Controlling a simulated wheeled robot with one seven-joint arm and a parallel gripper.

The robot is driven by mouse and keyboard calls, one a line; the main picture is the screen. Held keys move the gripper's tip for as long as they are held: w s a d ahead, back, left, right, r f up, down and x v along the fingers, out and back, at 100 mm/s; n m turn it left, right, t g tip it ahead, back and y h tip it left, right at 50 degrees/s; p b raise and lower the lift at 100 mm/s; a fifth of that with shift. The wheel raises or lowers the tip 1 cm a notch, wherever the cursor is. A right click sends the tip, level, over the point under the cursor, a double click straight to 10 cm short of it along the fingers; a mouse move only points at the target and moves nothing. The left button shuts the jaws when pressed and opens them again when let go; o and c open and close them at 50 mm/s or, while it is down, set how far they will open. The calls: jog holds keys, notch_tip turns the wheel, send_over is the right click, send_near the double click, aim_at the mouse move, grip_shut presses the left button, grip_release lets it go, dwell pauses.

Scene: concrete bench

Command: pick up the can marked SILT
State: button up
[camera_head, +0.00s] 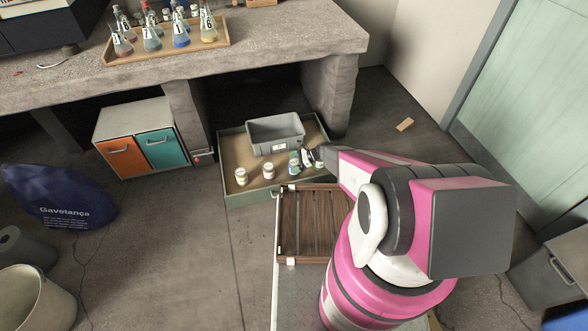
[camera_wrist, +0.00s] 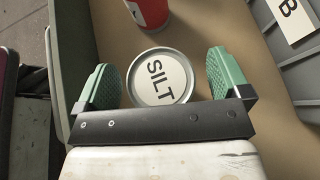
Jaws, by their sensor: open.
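The can marked SILT (camera_wrist: 158,78) stands upright in the wrist view, its round pale lid with black letters facing the camera. My gripper (camera_wrist: 165,82) is open, with one green fingertip to the left of the can and one to the right. The lid lies between the fingers, with a small gap showing on each side. In the head view my gripper (camera_head: 305,160) is low over the right part of the shallow tray (camera_head: 232,149). There I cannot clearly tell the SILT can from the fingers around it.
A red can (camera_wrist: 147,12) stands just beyond the SILT can. A grey bin (camera_head: 275,134) sits in the tray behind the cans; its wall (camera_wrist: 275,60) is close on the right in the wrist view. Two more small cans (camera_head: 241,176) (camera_head: 268,171) stand left of my gripper.

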jog(key=c, duration=1.3)
jog(key=shift+r, duration=0.1)
